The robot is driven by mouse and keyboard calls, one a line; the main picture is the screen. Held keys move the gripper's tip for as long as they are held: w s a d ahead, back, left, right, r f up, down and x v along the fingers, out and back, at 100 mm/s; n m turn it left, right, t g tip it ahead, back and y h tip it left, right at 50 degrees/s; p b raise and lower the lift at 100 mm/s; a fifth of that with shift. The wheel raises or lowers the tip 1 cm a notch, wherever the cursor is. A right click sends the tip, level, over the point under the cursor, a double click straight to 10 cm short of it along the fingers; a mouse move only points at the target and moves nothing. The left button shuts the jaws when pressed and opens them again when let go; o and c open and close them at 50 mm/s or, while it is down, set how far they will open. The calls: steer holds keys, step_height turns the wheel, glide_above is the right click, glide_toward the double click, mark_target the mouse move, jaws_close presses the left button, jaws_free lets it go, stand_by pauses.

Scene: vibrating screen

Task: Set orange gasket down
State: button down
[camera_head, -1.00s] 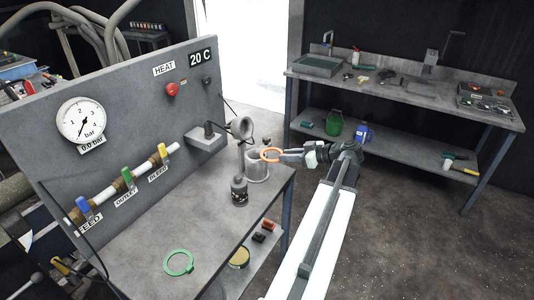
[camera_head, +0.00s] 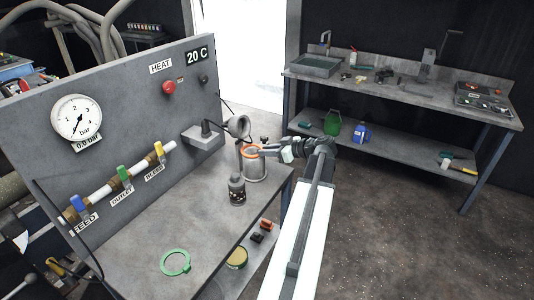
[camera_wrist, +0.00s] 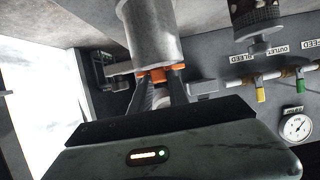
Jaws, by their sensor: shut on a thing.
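The orange gasket (camera_head: 246,150) is a ring held at the top of a grey metal cylinder (camera_head: 255,171) on the bench. In the head view it looks level and lined up with the cylinder's rim; I cannot tell whether it touches. My gripper (camera_head: 261,152) reaches in from the right and is shut on the gasket's near side. In the wrist view, which is upside down, the gasket (camera_wrist: 155,76) shows as an orange strip between my fingertips (camera_wrist: 160,82), against the cylinder's end (camera_wrist: 152,35). The rest of the ring is hidden there.
A green gasket (camera_head: 187,267) lies at the bench's front. The panel with gauge (camera_head: 77,120) and valves rises behind. The bench's middle is clear.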

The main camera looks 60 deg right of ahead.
steer(key=shift+f, duration=0.35)
steer(key=c, duration=1.3)
jaws_free()
steer(key=shift+o, duration=0.2)
steer(key=p+v, duration=0.5)
steer(key=v, duration=0.7)
steer(key=shift+r, duration=0.35)
steer(key=shift+s, duration=0.1)
